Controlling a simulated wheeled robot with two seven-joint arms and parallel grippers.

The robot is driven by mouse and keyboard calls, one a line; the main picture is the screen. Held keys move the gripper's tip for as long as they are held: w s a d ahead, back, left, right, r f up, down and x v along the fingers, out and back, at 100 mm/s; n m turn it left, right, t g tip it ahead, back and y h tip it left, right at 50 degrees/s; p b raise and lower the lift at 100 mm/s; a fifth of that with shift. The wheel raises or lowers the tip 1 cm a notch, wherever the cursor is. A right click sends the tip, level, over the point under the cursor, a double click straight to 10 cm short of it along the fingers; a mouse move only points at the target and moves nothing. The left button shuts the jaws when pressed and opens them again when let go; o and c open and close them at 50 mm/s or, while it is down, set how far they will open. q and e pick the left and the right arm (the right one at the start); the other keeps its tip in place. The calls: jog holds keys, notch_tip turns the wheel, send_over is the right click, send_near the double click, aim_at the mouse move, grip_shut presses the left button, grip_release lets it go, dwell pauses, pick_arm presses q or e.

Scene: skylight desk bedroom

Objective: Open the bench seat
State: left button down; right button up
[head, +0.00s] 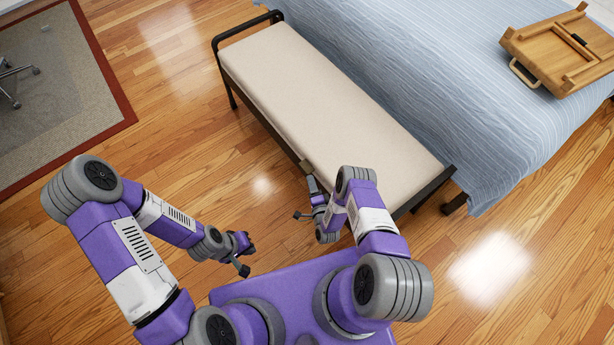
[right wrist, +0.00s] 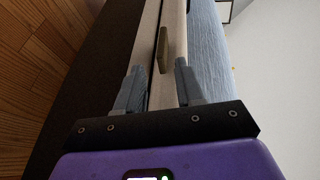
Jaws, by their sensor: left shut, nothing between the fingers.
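The bench (head: 320,95) has a closed cream padded seat and a dark metal frame, and stands along the foot of the bed. A small brass-coloured pull tab (head: 305,165) sticks out from the seat's near long edge. My right gripper (head: 308,198) is at that edge, just below the tab. In the right wrist view, the fingers of my right gripper (right wrist: 160,88) are apart, and the tab (right wrist: 163,50) shows in line with the gap, near the fingertips; I see no contact. My left gripper (head: 247,259) is shut and empty above the floor, left of the bench.
The bed (head: 400,50) with a blue striped cover is directly behind the bench. A wooden tray (head: 560,50) lies on it at the upper right. A red-bordered rug (head: 100,60) with a chair base is at the upper left. Wooden floor left of the bench is clear.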

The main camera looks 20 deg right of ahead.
aim_at(307, 170)
jog(key=shift+m+t, duration=0.7)
jog(key=w+b, duration=0.1)
jog(key=w, duration=0.1)
jog(key=w+b, duration=0.1)
jog(key=w, duration=0.1)
jog(key=w+b, duration=0.1)
jog(key=w, duration=0.1)
jog(key=shift+w+f, duration=0.3)
jog(key=shift+w, duration=0.1)
jog(key=shift+c, duration=0.4)
grip_shut()
